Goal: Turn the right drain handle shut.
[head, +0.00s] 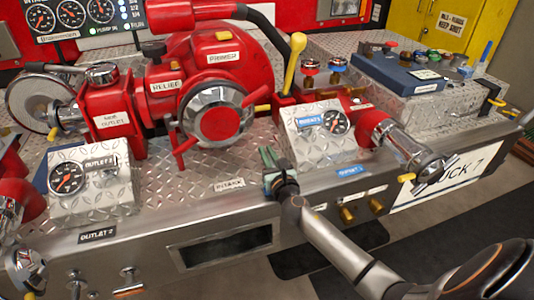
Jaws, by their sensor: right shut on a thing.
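My right gripper (268,168) reaches in from the lower right and is over the front edge of the bumper deck, just right of the INTAKE label. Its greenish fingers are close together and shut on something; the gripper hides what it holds. Two brass knobs (346,214) (375,204) stand on the front face to the right, apart from the fingers. I cannot tell for sure which part is the right drain handle; it may be hidden by the gripper. My left gripper is not in view.
The red pump (219,115) stands behind. A tilted gauge box (318,130) and a red outlet with a silver cap (428,168) are to the right. A yellow lever (294,64) rises behind. A silver T-handle (130,280) is on the front face at left.

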